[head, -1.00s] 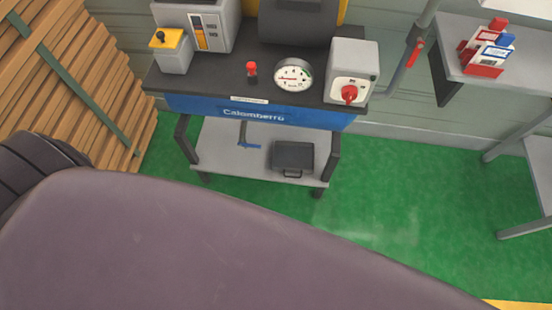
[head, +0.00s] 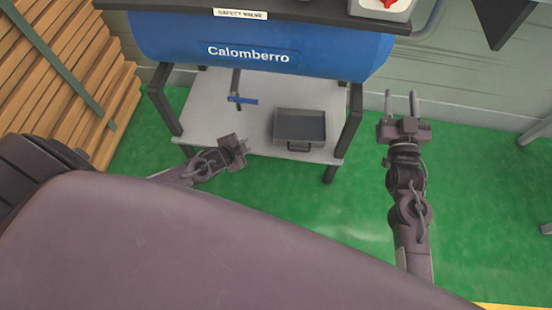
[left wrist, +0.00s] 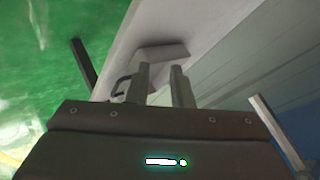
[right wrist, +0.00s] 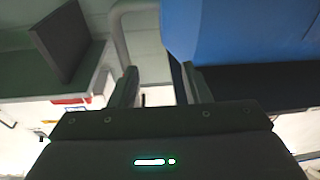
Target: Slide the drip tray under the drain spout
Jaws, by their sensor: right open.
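The drip tray (head: 300,127), dark grey with a front handle, lies on the lower shelf of the stand, to the right of the drain spout. The drain spout (head: 236,82) hangs under the blue tank and has a blue lever (head: 243,100). My left gripper (head: 243,146) is at the shelf's front edge, left of the tray and apart from it. Its fingers (left wrist: 161,84) stand apart and empty in the left wrist view, with the tray (left wrist: 158,54) beyond them. My right gripper (head: 402,100) is open and empty, right of the stand.
The blue Calomberro tank (head: 260,50) sits above the grey shelf (head: 205,115). Dark stand legs (head: 352,120) flank the shelf. Stacked wood (head: 60,75) is at the left, and a grey table leg (head: 535,132) at the right. Green floor (head: 310,205) is open in front.

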